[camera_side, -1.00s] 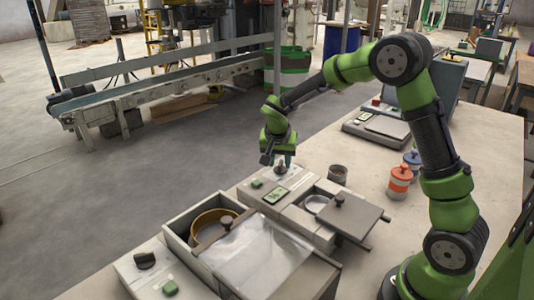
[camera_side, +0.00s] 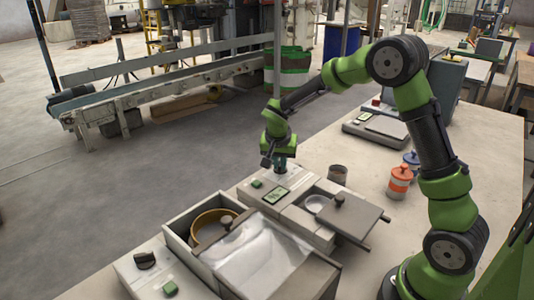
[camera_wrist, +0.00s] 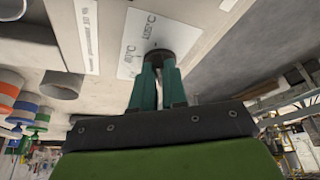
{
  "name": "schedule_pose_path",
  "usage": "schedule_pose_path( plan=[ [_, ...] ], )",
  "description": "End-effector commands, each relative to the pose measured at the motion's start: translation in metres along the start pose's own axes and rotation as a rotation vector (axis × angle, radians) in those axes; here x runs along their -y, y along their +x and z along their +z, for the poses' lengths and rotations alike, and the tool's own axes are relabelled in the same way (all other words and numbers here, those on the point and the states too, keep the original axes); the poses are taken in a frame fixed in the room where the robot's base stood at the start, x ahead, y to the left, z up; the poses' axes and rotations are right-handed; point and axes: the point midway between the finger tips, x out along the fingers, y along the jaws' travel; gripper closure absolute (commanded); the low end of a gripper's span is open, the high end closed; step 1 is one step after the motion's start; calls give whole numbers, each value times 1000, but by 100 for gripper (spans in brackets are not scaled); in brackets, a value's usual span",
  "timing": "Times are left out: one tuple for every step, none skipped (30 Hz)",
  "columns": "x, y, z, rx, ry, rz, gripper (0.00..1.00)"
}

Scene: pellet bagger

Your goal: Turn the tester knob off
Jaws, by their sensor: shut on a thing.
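The tester (camera_side: 290,208) is a light box on the bench with a green display, a green button and a small open compartment holding a pale dish. Its dark round knob (camera_wrist: 160,53) sits on a white plate (camera_wrist: 150,42) with printed temperature marks. My gripper (camera_side: 281,165) points down at the tester's far end; the wrist view shows its teal fingers (camera_wrist: 157,80) shut on the knob. The fingers hide most of the knob, and I cannot tell which mark it points to.
A second box with a black knob (camera_side: 145,260) and a clear-lidded bin (camera_side: 262,262) holding a yellow ring stand in front. A grey lid (camera_side: 345,215) with a handle, a small dark cup (camera_side: 338,174) and orange and blue jars (camera_side: 399,181) stand to the right.

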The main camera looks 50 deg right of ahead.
Motion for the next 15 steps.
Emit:
schedule_pose_path(
  plan=[
    [0,-1,0,0,-8,-4,100],
    [0,-1,0,0,-15,-7,100],
    [0,-1,0,0,-26,-13,100],
    [0,-1,0,-1,-36,-17,100],
    [-1,-1,0,0,-49,-21,100],
    [-1,-1,0,0,-67,-29,100],
    [-2,-1,0,0,-83,-36,100],
    [-2,0,0,1,-99,-42,100],
    [-2,0,0,0,-125,-53,100],
    [-3,0,0,0,-145,-61,100],
    [-4,0,0,1,-167,-70,100],
    [-4,0,0,1,-197,-83,100],
    [-4,0,-1,0,-222,-93,100],
    [-5,0,-1,0,-246,-104,100],
    [-6,0,-1,0,-281,-118,100]
  ],
)
